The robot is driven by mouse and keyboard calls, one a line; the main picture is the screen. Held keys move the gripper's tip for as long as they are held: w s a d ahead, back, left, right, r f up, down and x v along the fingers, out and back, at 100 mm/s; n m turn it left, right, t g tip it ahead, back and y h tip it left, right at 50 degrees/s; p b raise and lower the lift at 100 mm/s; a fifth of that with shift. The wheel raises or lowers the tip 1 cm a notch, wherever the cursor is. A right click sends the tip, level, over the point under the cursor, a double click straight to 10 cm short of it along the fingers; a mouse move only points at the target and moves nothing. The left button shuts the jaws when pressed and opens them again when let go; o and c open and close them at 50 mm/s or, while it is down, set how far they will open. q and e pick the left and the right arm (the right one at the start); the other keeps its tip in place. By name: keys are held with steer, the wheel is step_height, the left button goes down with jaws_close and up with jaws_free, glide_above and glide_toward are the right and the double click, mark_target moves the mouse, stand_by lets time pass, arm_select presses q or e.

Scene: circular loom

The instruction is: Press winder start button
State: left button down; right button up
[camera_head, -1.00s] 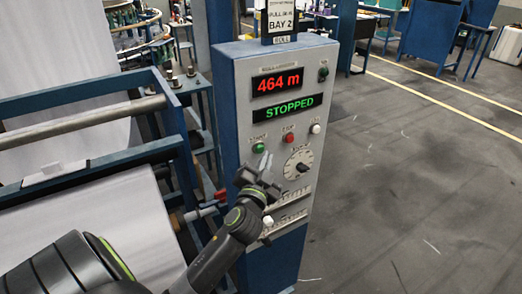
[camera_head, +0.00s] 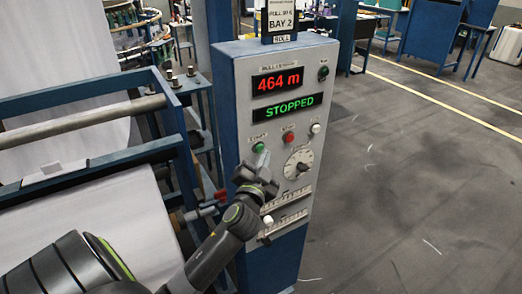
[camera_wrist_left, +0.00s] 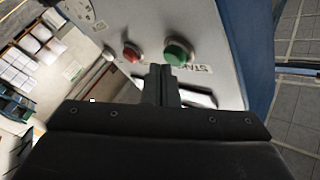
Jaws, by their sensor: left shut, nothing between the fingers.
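The winder control panel (camera_head: 288,200) stands as a blue and grey pillar in the middle of the head view. Its green start button (camera_head: 258,147) is on the left of the button row, with a red button (camera_head: 289,138) beside it. In the left wrist view, the shut fingers (camera_wrist_left: 161,82) point at the panel face near the green button (camera_wrist_left: 178,52), with the red button (camera_wrist_left: 132,52) to the left. I cannot tell whether the fingertips touch the panel.
The displays read 464 m (camera_head: 277,82) and STOPPED (camera_head: 293,105). A dial (camera_head: 298,164) and a white button (camera_head: 315,128) are on the right of the panel. The winder's blue frame and white roll (camera_head: 95,220) are at left. Floor on the right is open.

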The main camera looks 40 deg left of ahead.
arm_select(q)
steer(key=shift+w+a, duration=0.15)
steer(key=shift+a, duration=0.3)
stand_by(0.7)
steer(key=shift+d, duration=0.1)
steer(key=shift+s+d, duration=0.35)
steer(key=shift+d, duration=0.4)
steer(key=d, duration=0.1)
steer(key=s+d, duration=0.1)
steer(key=d, duration=0.1)
steer(key=s+d, duration=0.1)
steer(key=shift+d, duration=0.3)
steer(key=shift+w, duration=0.1)
stand_by(0.8)
